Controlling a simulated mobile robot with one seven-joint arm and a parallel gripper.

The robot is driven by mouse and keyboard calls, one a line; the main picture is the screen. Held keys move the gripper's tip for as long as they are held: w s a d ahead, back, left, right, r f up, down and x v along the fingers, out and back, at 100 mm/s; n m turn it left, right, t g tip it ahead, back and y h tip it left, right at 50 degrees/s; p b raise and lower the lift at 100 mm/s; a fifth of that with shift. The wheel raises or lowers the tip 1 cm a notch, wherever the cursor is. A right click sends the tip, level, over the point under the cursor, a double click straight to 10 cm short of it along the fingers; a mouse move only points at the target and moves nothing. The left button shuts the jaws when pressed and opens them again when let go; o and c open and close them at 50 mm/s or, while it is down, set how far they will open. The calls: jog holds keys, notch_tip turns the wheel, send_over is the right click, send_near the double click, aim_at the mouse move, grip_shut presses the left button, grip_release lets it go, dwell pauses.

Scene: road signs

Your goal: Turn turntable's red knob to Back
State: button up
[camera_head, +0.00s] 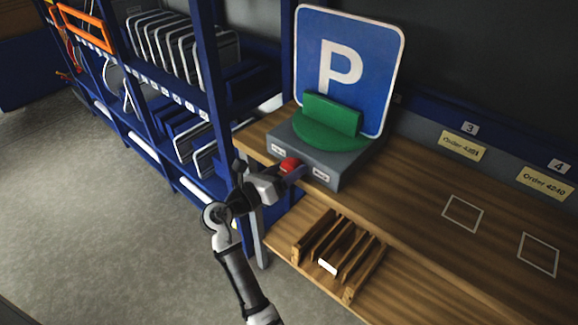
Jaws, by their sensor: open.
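The turntable (352,168) is a grey box with a green round top and a green upright holder (331,114). A blue parking sign (347,62) with a white P stands upright in the holder. The red knob (290,165) is on the box's front face, between two small white labels (321,176) whose text is too small to read. My gripper (283,176) is open at the knob, with its fingers beside it. I cannot tell whether they touch it. The gripper hides part of the knob, and its pointing direction is not clear.
A wooden bench (420,205) carries the turntable, with white marked squares (463,213) and order cards (463,146) to the right. A slotted wooden rack (340,258) sits on the lower shelf. Blue shelving (165,100) with signs stands at the left. The grey floor (90,220) is clear.

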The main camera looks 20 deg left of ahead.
jog(key=shift+w+d, duration=0.25)
jog(key=shift+w, duration=0.25)
jog(key=c, duration=1)
jog(key=shift+o, duration=0.2)
